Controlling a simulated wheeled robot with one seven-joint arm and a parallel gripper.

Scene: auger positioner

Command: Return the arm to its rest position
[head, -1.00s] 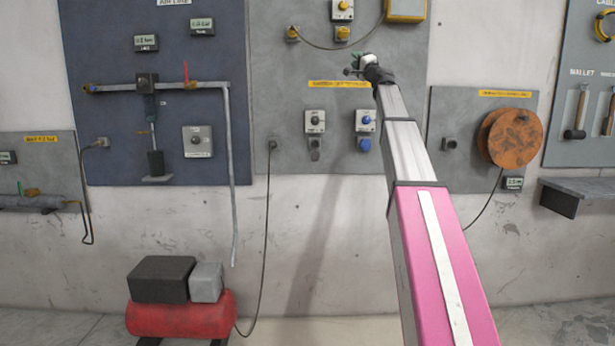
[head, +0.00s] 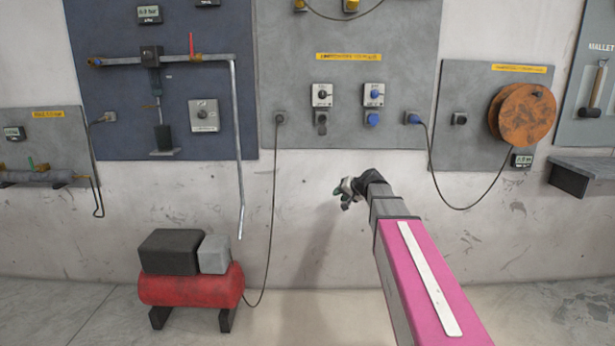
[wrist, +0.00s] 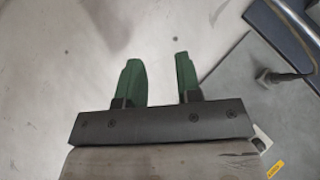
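My gripper (head: 346,192) is at the end of my pink and grey arm, in front of the bare wall below the middle grey panel. In the wrist view its two green fingers (wrist: 157,80) stand apart with nothing between them. The gripper is open and empty. Beyond the fingers there is only pale wall. A panel edge with a dark cable and plug (wrist: 268,78) shows at the right of the wrist view, apart from the fingers.
A red compressor (head: 192,288) stands on the floor at left. A grey shelf (head: 585,170) juts out at right. The floor between is clear.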

